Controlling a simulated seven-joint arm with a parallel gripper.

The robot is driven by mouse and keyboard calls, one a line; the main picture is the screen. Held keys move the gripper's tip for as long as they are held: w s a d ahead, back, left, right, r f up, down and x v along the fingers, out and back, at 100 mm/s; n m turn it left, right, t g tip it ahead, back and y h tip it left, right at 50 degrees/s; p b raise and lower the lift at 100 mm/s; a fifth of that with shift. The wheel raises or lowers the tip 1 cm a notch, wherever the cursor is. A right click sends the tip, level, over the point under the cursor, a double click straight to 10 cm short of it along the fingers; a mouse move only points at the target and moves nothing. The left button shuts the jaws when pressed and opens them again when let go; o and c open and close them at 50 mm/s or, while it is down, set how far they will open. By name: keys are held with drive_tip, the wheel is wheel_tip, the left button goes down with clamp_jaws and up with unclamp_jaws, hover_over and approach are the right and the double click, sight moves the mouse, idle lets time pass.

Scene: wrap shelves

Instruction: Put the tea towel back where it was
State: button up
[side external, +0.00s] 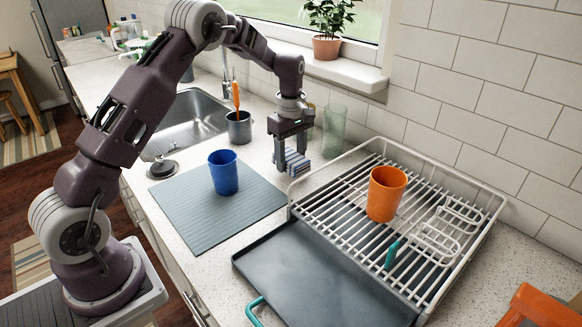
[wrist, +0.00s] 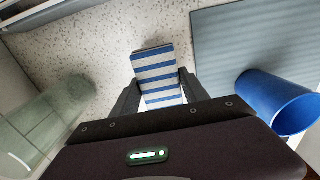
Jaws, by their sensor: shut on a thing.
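The tea towel (wrist: 159,76) is a folded cloth with blue and white stripes. In the wrist view it sits between the two fingers of my gripper (wrist: 160,90), which is shut on it. In the side external view my gripper (side external: 291,163) points down over the counter, between the grey mat and the dish rack, with the towel (side external: 298,162) low between and behind its fingers. The towel is at or just above the counter; I cannot tell if it touches. Part of it is hidden by the fingers.
A blue cup (side external: 223,172) stands on the grey mat (side external: 200,218). A clear glass (side external: 333,130) stands close behind my gripper. The white dish rack (side external: 460,262) holds an orange cup (side external: 386,193). A grey pot (side external: 239,128) with an orange-handled utensil stands by the sink (side external: 190,125).

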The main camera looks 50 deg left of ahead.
drive_tip(key=shift+f, duration=1.35)
drive_tip(key=shift+f, duration=0.15)
drive_tip(key=o, duration=1.4)
drive_tip(key=shift+o, duration=0.2)
